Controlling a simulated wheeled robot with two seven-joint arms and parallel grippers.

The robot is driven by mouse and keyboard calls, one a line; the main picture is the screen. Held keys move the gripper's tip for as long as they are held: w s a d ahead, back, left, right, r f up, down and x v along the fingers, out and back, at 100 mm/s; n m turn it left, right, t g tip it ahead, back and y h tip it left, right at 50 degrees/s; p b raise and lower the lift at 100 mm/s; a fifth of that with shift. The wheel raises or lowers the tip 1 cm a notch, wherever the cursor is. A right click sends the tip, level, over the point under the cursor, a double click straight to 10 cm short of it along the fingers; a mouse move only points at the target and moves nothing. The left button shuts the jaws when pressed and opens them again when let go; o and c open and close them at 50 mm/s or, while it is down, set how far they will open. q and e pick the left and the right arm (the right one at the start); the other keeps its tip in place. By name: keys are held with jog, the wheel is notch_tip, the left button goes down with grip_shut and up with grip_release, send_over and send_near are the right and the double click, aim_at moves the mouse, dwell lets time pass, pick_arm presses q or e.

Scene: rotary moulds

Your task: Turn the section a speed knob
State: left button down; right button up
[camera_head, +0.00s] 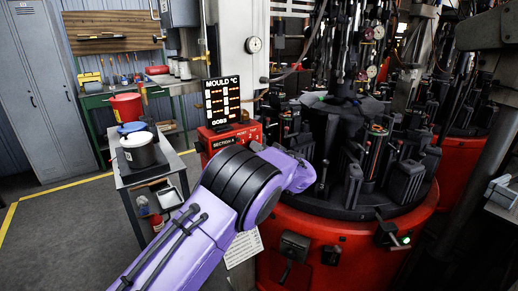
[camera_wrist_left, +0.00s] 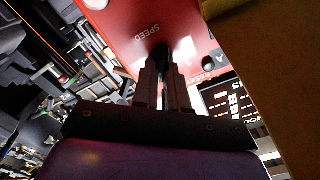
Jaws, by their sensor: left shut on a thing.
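The red section A control box (camera_head: 232,136) stands under the mould temperature display. In the left wrist view its red panel (camera_wrist_left: 120,28) carries an upside-down SPEED label. My left gripper (camera_wrist_left: 164,65) points at this panel with its fingers close together, shut on the small dark speed knob (camera_wrist_left: 160,50) beside the label. The fingers hide most of the knob, so its setting cannot be read. In the head view my purple left arm reaches up to the box, and its wrist hides the gripper and the knob. My right gripper is in neither view.
The mould display (camera_head: 221,102) rises just above the box. The red round machine (camera_head: 325,235) with several black moulds is close on the right. A cart (camera_head: 172,168) with a pot (camera_head: 138,150) stands left of my arm. Open floor lies at the far left.

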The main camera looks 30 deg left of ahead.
pick_arm(q)
jog(key=shift+s+n+b, duration=0.15)
jog(key=shift+n+b, duration=0.15)
jog(key=shift+n, duration=3.3)
jog(key=c, duration=1.2)
grip_release()
jog(key=shift+o, duration=0.2)
jog(key=b+v, duration=0.2)
jog(key=v, duration=0.8)
jog(key=shift+d+b, duration=0.25)
jog(key=shift+b, duration=0.05)
